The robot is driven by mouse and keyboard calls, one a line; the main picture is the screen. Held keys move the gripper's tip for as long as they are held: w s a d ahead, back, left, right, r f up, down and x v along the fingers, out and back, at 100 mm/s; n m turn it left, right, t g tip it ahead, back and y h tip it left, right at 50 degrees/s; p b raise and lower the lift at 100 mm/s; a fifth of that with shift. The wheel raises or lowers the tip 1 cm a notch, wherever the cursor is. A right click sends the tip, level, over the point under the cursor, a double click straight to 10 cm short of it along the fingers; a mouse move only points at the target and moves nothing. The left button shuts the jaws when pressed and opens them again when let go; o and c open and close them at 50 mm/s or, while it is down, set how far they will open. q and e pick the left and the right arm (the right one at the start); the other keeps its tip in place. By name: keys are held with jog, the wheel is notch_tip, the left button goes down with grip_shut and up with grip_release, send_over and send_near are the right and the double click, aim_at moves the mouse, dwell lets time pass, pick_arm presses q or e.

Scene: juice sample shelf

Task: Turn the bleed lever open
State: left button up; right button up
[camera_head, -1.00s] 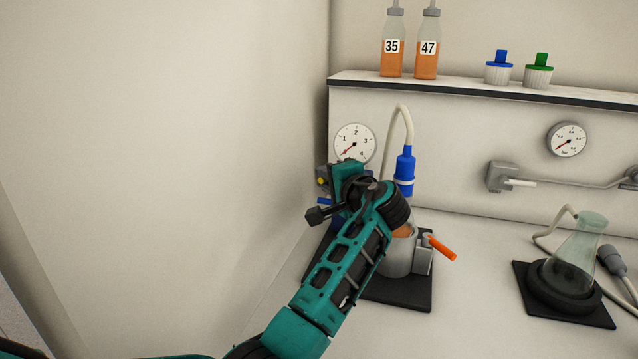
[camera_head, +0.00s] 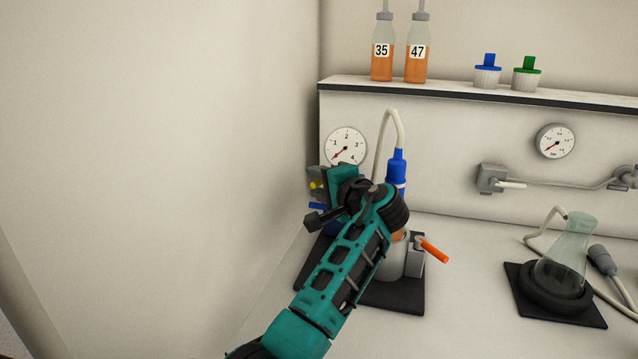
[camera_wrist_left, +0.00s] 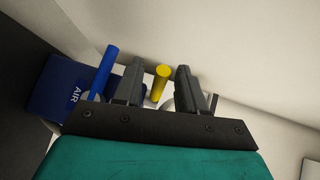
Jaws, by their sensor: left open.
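My left gripper (camera_head: 322,180) is at the left end of the bench, below the gauge marked 1 to 4. Its fingers are largely hidden behind my wrist in the head view. In the left wrist view the gripper (camera_wrist_left: 160,72) is open, with a yellow lever (camera_wrist_left: 161,82) showing in the gap between its two fingers. Contact cannot be told. The yellow lever's tip (camera_head: 316,185) also shows in the head view. A blue lever (camera_wrist_left: 104,72) stands left of the fingers, by a blue block marked AIR (camera_wrist_left: 72,88). No label names the bleed lever.
Right of my wrist stand a blue filling head (camera_head: 397,168) with a hose and an orange lever (camera_head: 433,250). A glass flask (camera_head: 568,255) is farther right. The shelf (camera_head: 450,92) holds two bottles and two caps. A wall (camera_head: 180,130) closes the left side.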

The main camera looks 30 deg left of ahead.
pick_arm(q)
jog(key=v, duration=1.2)
jog(key=shift+s+d, duration=0.25)
jog(key=shift+d, duration=0.05)
